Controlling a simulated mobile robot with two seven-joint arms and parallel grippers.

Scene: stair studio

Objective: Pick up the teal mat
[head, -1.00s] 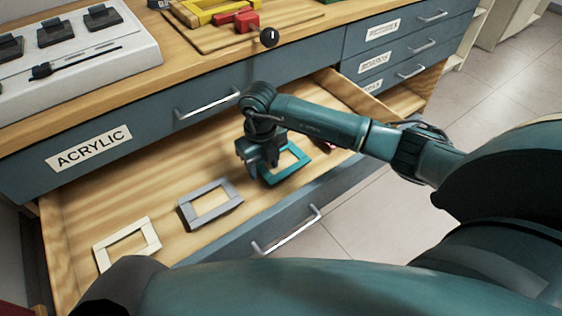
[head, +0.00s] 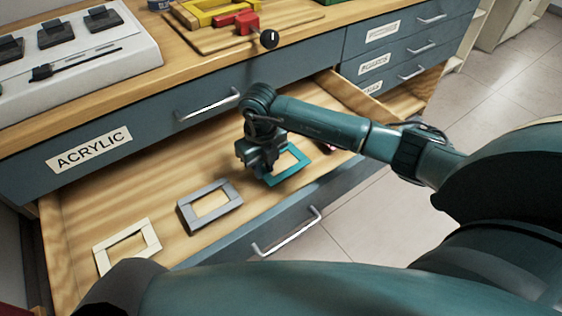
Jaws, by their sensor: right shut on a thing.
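The teal mat (head: 297,165) is a rectangular frame with an open middle, in the open drawer (head: 160,190) in the head view. My right gripper (head: 262,172) points down at the left side of the mat and is shut on it. The gripper hides the mat's left edge, and I cannot tell whether the mat is clear of the drawer floor. My left gripper is not in view.
A grey mat (head: 210,206) and a cream mat (head: 127,246) lie left of the teal one in the drawer. A red item (head: 326,148) lies partly hidden behind my arm. The drawer front with its handle (head: 287,232) borders the near side.

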